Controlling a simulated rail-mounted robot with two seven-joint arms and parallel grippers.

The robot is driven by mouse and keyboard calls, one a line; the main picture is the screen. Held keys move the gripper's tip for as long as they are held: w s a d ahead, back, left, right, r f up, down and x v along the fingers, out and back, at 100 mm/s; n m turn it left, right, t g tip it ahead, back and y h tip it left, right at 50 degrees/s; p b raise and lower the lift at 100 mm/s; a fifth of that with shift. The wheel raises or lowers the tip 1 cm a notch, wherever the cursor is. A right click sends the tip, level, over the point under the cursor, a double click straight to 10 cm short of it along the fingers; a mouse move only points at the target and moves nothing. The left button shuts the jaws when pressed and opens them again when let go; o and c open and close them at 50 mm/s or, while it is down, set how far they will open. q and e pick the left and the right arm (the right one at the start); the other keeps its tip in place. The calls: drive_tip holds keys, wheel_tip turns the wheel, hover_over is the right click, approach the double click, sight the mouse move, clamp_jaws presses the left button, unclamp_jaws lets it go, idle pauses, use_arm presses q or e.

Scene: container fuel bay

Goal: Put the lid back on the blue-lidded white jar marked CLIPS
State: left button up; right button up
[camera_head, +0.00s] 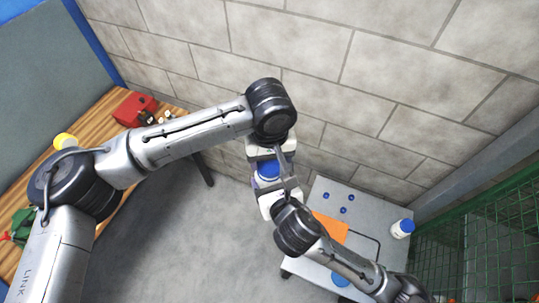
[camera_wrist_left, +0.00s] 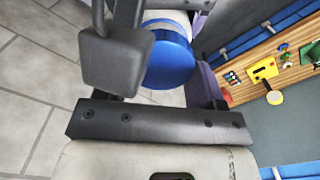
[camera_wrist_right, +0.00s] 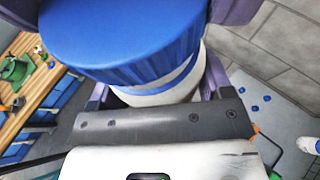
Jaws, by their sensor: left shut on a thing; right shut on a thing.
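A blue lid (camera_head: 268,170) sits between my two grippers in the head view. It shows large in the right wrist view (camera_wrist_right: 125,35) and as a blue disc in the left wrist view (camera_wrist_left: 170,65). My left gripper (camera_head: 268,157) is shut on the lid. My right gripper (camera_head: 276,190) is shut on the white jar (camera_wrist_right: 165,96), whose body shows just under the lid. Lid and jar are lined up closely, with a thin blue band at the jar's neck. I cannot tell whether the lid is fully seated. No CLIPS marking is readable.
A grey table (camera_head: 372,205) at right holds another blue-lidded white jar (camera_head: 402,228), an orange sheet (camera_head: 331,228), several small blue pieces (camera_head: 344,210) and a blue round thing (camera_head: 340,279). A wooden bench (camera_head: 98,118) at left bears a red object (camera_head: 133,108). Green mesh (camera_head: 490,240) stands at right.

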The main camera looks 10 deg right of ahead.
use_arm(q)
drive_tip(key=shift+f, duration=0.55)
idle(0.4)
drive_tip(key=o, duration=0.4)
use_arm(e)
drive_tip(key=c, duration=0.4)
use_arm(q)
drive_tip(key=o, duration=0.5)
use_arm(e)
drive_tip(key=shift+c, duration=0.2)
use_arm(q)
drive_tip(key=shift+r, duration=2.25)
drive_tip(key=shift+c, duration=0.2)
